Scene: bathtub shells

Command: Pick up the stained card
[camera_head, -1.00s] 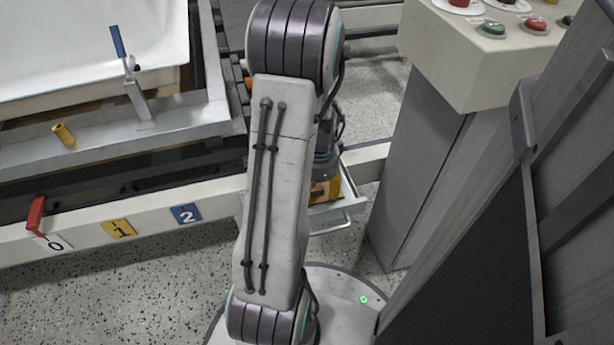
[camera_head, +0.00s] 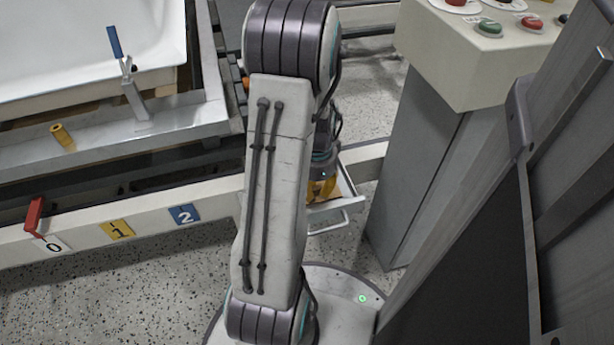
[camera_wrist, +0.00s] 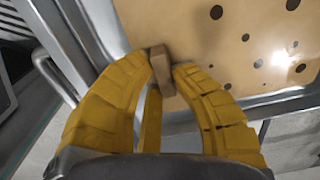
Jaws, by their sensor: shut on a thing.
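The stained card (camera_wrist: 235,45) is a tan sheet with dark round spots at the top right of the wrist view. A bright glare lies on its right part. A small brown block (camera_wrist: 162,66) stands at its near left edge and looks like its grip tab. My gripper (camera_wrist: 163,75) has yellow fingers shut on this block, one on each side. In the head view my gripper (camera_head: 322,188) is mostly hidden behind my arm, over an open drawer (camera_head: 347,188). The card cannot be made out clearly there.
The metal drawer wall (camera_wrist: 85,35) runs close beside my fingers. A grey control pedestal (camera_head: 415,165) with buttons stands right of the drawer. The bathtub shell (camera_head: 90,50) rests on a frame at left, with a blue-handled clamp (camera_head: 130,75) and red lever (camera_head: 34,215).

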